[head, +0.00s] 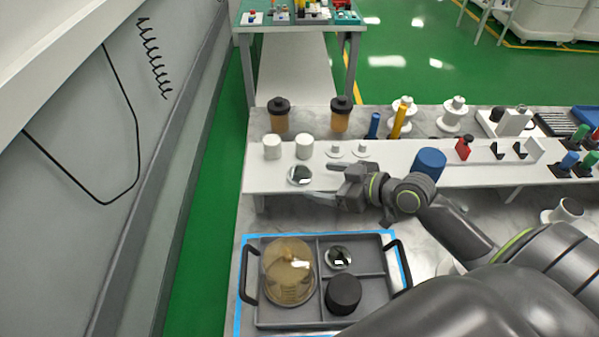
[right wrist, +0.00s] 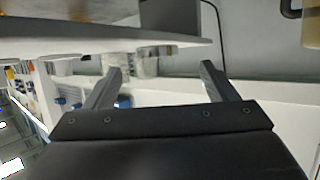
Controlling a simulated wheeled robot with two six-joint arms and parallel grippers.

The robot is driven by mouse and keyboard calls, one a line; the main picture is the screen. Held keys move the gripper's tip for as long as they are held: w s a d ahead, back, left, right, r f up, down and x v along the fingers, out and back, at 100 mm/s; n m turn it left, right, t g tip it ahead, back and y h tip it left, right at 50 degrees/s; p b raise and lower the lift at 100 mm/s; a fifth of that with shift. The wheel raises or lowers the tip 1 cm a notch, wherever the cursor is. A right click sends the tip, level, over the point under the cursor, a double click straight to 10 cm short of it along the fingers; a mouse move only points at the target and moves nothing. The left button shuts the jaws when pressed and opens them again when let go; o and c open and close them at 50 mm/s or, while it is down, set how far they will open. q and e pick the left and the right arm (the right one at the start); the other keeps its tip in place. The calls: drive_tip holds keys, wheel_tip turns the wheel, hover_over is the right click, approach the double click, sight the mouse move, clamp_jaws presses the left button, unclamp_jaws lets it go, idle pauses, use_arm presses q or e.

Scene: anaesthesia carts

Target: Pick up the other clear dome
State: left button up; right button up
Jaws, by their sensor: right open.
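One clear dome (head: 300,175) sits near the left end of the white raised shelf, at its front edge. Another clear dome (head: 338,258) lies in the upper right compartment of the grey tray (head: 358,242). My right gripper (head: 319,182) is open just right of the shelf dome, its fingers pointing left towards it. I see no gap closed on anything. In the right wrist view the two fingers (right wrist: 160,80) stand apart, with the pale shelf edge and a blurred glassy patch beyond them; I cannot tell if that is the dome. My left gripper is not in view.
Two white cylinders (head: 304,147) and small white knobbed pieces (head: 336,150) stand behind the shelf dome. Black-capped amber jars (head: 340,115) stand farther back. A blue cylinder (head: 429,163) stands right.

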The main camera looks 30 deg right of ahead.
sight(307, 175)
drive_tip(key=shift+w+a+p, duration=0.25)
drive_tip(key=shift+w+p, duration=0.05)
drive_tip(key=shift+w, duration=0.3)
drive_tip(key=p+x, duration=0.1)
drive_tip(key=x, duration=0.2)
drive_tip(key=shift+w+d, duration=0.1)
drive_tip(key=shift+w+a+f, duration=0.25)
drive_tip(key=shift+w, duration=0.05)
drive_tip(key=shift+c, duration=0.3)
drive_tip(key=c, duration=1)
drive_tip(key=shift+r, duration=0.1)
